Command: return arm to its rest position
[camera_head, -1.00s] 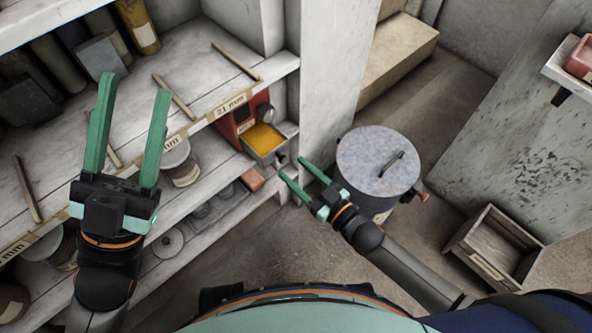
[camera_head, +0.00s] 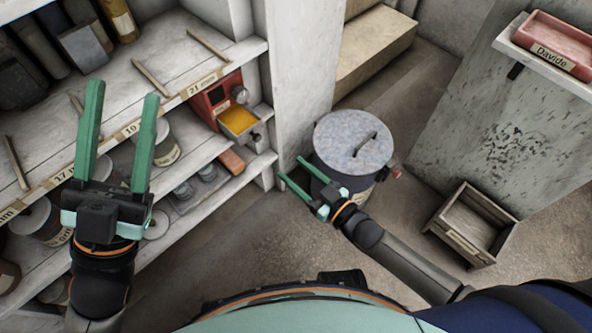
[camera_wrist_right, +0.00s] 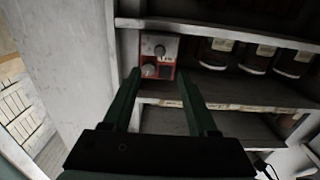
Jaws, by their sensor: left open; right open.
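My left gripper (camera_head: 117,150) is open and empty in the head view, its green fingers upright in front of the shelves at the left. My right gripper (camera_head: 294,172) is open and empty, low beside the grey lidded drum (camera_head: 352,143). In the right wrist view, my right gripper's two green fingers (camera_wrist_right: 160,95) stand apart with nothing between them, pointing towards the shelf unit. A red box with knobs (camera_wrist_right: 158,52) shows beyond the fingertips there. In the head view the red box (camera_head: 213,97) stands on a shelf with its yellow-filled drawer (camera_head: 238,119) pulled out.
Labelled shelves (camera_head: 190,83) with jars and sticks fill the left side. A wooden bin (camera_head: 472,225) sits on the floor at right. A pink tray labelled "Davide" (camera_head: 552,47) lies on a ledge at upper right.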

